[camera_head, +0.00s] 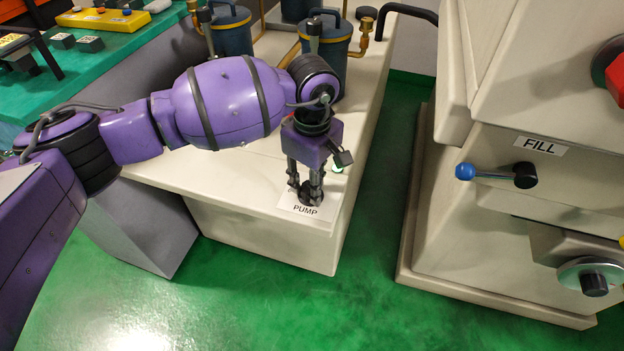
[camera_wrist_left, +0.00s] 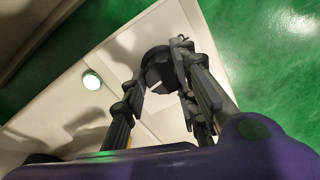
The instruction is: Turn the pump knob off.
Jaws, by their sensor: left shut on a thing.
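The black pump knob (camera_head: 309,197) sits on the cream cabinet top, just behind the "PUMP" label (camera_head: 305,210). My left gripper (camera_head: 307,192) points down over it, with its fingers closed around the knob. In the left wrist view the dark round knob (camera_wrist_left: 158,68) shows between the fingertips (camera_wrist_left: 158,88). The fingers hide part of the knob, and I cannot read its pointer position. A small round lamp (camera_wrist_left: 92,80) glows pale green on the cabinet top beside the knob; in the head view it shows (camera_head: 337,168) partly behind the gripper. My right gripper is not in view.
Dark canisters (camera_head: 232,32) with brass pipes stand at the back of the cabinet (camera_head: 240,185). To the right is a cream machine with a "FILL" label (camera_head: 540,146) and a blue-tipped lever (camera_head: 466,171). Green floor (camera_head: 370,225) lies between them.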

